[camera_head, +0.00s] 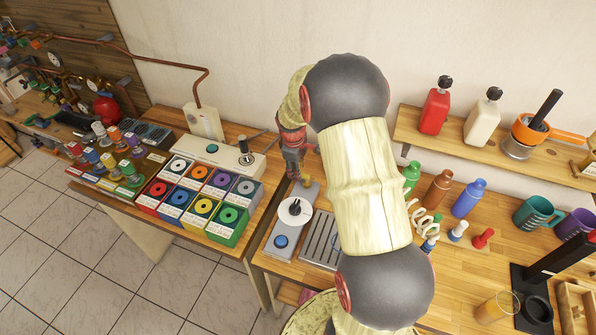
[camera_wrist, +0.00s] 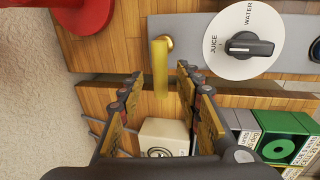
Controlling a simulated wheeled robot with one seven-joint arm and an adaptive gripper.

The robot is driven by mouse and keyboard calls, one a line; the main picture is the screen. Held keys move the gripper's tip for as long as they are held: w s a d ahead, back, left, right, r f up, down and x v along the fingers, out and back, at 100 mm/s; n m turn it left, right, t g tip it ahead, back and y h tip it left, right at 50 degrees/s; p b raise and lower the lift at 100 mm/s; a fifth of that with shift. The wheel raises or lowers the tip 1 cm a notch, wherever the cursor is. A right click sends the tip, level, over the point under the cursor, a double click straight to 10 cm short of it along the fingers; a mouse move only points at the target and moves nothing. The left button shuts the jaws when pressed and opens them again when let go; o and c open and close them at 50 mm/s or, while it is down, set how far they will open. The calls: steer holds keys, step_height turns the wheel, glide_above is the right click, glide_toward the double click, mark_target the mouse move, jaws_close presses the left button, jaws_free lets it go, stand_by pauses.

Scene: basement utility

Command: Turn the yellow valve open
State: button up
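The yellow valve is a short yellow lever handle (camera_wrist: 160,68) on a brass fitting at the edge of a grey panel (camera_wrist: 200,28). In the wrist view it points down the picture, towards my gripper. In the head view the yellow valve (camera_head: 307,181) is small and partly hidden by my gripper. My gripper (camera_wrist: 159,82) is open, with one finger on each side of the handle's free end. There is a visible gap to each finger. In the head view my gripper (camera_head: 292,158) is just above the panel.
A white dial (camera_wrist: 243,42) marked JUICE and WATER, with a black knob, sits beside the valve. A red object (camera_wrist: 85,15) is at the upper left of the wrist view. Colored boxes (camera_head: 203,200) fill the neighboring table. Bottles and mugs (camera_head: 538,214) stand right of my arm.

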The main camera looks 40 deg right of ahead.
steer(key=shift+x, duration=0.85)
steer(key=shift+c, duration=1.3)
jaws_close()
